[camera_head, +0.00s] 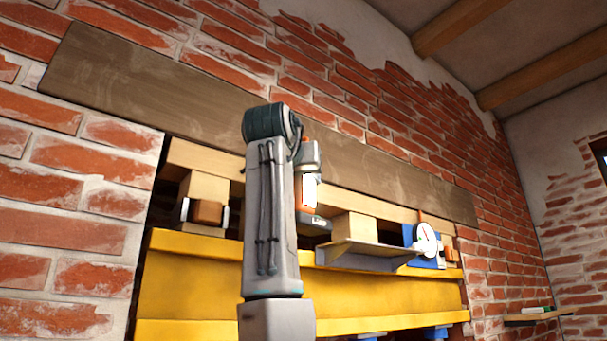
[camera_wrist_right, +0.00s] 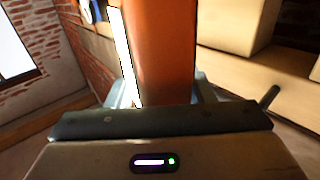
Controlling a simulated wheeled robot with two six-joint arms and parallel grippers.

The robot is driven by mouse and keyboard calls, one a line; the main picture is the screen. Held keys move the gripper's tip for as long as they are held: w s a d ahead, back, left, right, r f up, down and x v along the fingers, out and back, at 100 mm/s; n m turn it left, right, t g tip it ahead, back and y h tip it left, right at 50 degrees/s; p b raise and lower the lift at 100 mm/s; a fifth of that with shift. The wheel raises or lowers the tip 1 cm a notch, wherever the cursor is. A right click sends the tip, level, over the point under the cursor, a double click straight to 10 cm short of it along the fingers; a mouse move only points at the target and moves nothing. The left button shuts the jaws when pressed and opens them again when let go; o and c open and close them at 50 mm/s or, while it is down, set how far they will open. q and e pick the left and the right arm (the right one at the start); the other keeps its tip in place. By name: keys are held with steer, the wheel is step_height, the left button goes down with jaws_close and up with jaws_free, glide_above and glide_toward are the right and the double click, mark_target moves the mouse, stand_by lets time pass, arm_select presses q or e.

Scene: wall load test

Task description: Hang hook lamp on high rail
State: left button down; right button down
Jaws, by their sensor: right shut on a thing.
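In the wrist view, my right gripper (camera_wrist_right: 160,98) is shut on the hook lamp (camera_wrist_right: 165,50), an orange body with a bright white strip along its left side. In the head view, my right arm rises in front of the wall and hides much of the lamp; its lit white face (camera_head: 307,192) shows just right of the arm. The lamp's hook cannot be made out. A pale wooden rail (camera_head: 375,205) runs across the wall under a dark board. Whether the lamp touches this rail cannot be told. My left gripper is not in view.
The dark board (camera_head: 130,85) lies along the brick wall. A brown block (camera_head: 208,212) sits between pale brackets at left. A grey shelf (camera_head: 355,256) and a white dial (camera_head: 425,240) on a blue plate are at right. A yellow panel (camera_head: 195,285) spans below.

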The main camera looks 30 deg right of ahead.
steer(key=shift+w, duration=0.15)
steer(key=shift+w+a+r, duration=0.1)
steer(key=shift+w+r, duration=0.05)
steer(key=shift+w, duration=1.25)
steer(key=shift+w, duration=0.2)
steer(key=shift+w+a, duration=0.15)
steer(key=shift+w, duration=1.7)
steer(key=shift+f+b, duration=1.25)
steer(key=shift+f, duration=0.25)
